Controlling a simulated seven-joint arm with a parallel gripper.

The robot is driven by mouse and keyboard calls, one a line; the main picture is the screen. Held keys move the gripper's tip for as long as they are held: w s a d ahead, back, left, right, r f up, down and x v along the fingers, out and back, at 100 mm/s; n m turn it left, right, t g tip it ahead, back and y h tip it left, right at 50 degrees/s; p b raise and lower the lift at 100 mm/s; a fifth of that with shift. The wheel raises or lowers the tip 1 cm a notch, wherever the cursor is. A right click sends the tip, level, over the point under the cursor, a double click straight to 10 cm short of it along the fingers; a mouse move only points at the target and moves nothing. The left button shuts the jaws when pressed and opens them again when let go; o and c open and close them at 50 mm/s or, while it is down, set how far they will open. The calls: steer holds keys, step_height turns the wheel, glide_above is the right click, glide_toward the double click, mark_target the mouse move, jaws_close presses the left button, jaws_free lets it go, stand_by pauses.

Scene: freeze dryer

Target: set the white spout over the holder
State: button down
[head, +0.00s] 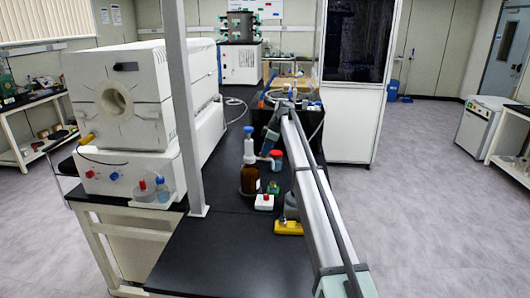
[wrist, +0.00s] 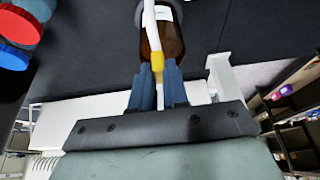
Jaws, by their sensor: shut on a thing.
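The white spout (wrist: 150,32) runs down in front of a brown bottle (wrist: 168,40) in the wrist view and has a yellow part near its lower end. My gripper (wrist: 158,85) has its two blue fingers closed around this lower part. In the head view the brown bottle (head: 249,180) stands upright on the black bench with a blue-topped dispenser (head: 250,131) above it. My gripper (head: 263,160) is just right of the bottle's neck there, and the spout is mostly hidden. I cannot tell which small bench item is the holder.
A jar with a red lid (head: 277,154) stands close right of the bottle. A white block with a red top (head: 264,202), a green item (head: 272,187) and a yellow item (head: 288,228) sit nearby. A grey post (head: 184,110) rises left. Black bench is clear at the front left.

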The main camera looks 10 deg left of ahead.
stand_by(0.4)
steer(key=c, duration=1.1)
jaws_free()
steer(key=v, duration=1.4)
steer(key=shift+w+a, duration=0.1)
steer(key=shift+f, duration=0.1)
